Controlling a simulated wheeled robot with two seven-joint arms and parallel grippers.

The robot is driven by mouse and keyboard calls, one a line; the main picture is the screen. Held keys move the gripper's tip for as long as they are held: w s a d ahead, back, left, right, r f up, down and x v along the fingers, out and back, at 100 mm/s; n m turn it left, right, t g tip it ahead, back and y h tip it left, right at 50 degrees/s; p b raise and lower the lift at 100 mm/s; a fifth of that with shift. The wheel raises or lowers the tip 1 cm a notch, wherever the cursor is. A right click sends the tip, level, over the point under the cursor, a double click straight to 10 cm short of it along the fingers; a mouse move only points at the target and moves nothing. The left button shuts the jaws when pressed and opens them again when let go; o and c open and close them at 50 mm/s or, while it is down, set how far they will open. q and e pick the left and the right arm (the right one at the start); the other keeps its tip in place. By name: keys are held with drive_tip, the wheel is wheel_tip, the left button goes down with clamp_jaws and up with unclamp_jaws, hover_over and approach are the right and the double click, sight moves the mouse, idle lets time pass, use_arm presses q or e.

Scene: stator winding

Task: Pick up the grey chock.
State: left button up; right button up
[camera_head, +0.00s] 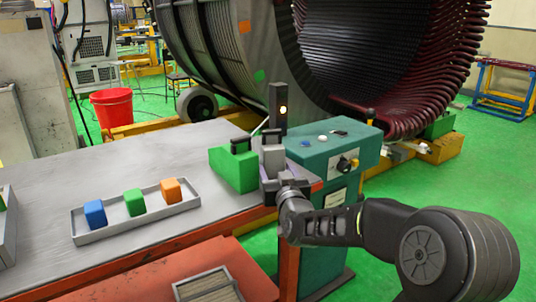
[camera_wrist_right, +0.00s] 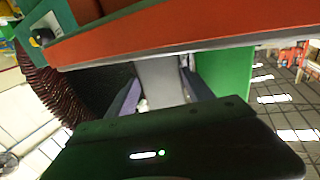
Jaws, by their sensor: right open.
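The grey chock (camera_head: 273,157) stands near the right end of the table, with a dark handle on top. It also shows in the right wrist view (camera_wrist_right: 158,78) as a pale grey block between the two fingers. My right gripper (camera_head: 276,177) is open at the chock's near side, its fingers on either side of it; it also shows in the right wrist view (camera_wrist_right: 160,92). Whether the fingers touch the chock I cannot tell. The chock's lower part is partly hidden by the gripper. My left gripper is not in view.
A green chock (camera_head: 233,170) stands close on the left of the grey one. A teal control box (camera_head: 335,143) is close on the right. A tray (camera_head: 103,233) holds blue, green and orange cubes. The big stator (camera_head: 225,50) stands behind. The table's middle is clear.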

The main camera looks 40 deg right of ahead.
sight(272, 130)
drive_tip(key=x, duration=0.5)
drive_tip(key=shift+w, duration=0.1)
drive_tip(key=shift+r, duration=0.1)
idle(0.4)
drive_tip(key=c, duration=1.1)
drive_tip(key=shift+r, duration=0.1)
drive_tip(key=shift+c, duration=0.4)
drive_tip(key=shift+r, duration=0.1)
wheel_tip(272, 130, up, 10)
drive_tip(key=shift+f+p, duration=0.1)
drive_tip(key=shift+p, duration=1.1)
